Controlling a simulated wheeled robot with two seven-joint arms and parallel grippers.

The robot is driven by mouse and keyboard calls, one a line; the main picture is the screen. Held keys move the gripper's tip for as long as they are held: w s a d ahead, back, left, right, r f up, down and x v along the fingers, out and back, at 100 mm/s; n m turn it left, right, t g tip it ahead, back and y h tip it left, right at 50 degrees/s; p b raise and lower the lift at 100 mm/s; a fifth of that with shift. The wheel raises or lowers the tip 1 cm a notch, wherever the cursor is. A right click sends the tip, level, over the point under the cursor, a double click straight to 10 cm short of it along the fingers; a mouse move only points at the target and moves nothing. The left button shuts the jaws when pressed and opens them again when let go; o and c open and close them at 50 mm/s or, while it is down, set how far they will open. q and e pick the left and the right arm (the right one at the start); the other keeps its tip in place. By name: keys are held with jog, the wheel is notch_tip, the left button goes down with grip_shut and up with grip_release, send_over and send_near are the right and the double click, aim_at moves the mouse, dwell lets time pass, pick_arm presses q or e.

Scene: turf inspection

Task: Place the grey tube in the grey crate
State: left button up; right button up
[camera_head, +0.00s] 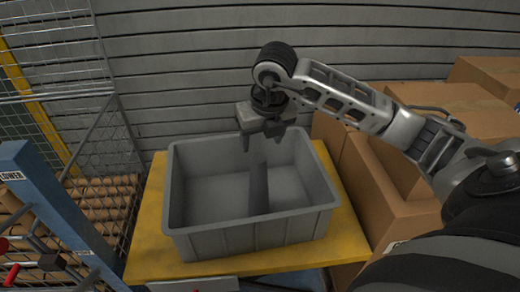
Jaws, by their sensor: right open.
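The grey crate (255,236) sits on a yellow platform, open at the top. My right gripper (263,141) is over the far part of the crate, fingers pointing down and apart, just above the tube's far end in the picture. It is open, with nothing seen held between the fingers. My left gripper is not in view.
The yellow platform (150,235) extends around the crate. Cardboard boxes (385,205) stand close on the right. A blue post (50,205) and a wire cage (105,190) with brown rolls are on the left. A grey slatted wall (190,70) is behind.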

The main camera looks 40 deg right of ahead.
jog(key=s+a+f+n+g+y, duration=0.1)
jog(key=s+a+n+y, duration=0.3)
jog(key=a, duration=0.6)
jog(key=s+a+f+m+g+y, duration=0.1)
jog(key=s+a+f+y, duration=0.1)
jog(key=a+y, duration=0.55)
jog(key=s+a+r+m+t+y, duration=0.25)
jog(key=a+r+m+y, duration=0.25)
jog(key=a+r+y, duration=0.4)
jog(key=w+d+f+m+t+h, duration=0.2)
jog(key=d+f+m+t+h, duration=0.35)
jog(key=m, duration=0.65)
jog(key=w+d+f+m+t+h, duration=0.2)
jog(key=f+m+t+h, duration=0.3)
jog(key=m+t+h, duration=0.45)
jog(key=s+d+f+m+g+h+p, duration=0.1)
jog(key=s+f+m+g, duration=0.6)
jog(key=f, duration=0.5)
jog(key=shift+s+g, duration=0.45)
jog(key=shift+s, duration=0.65)
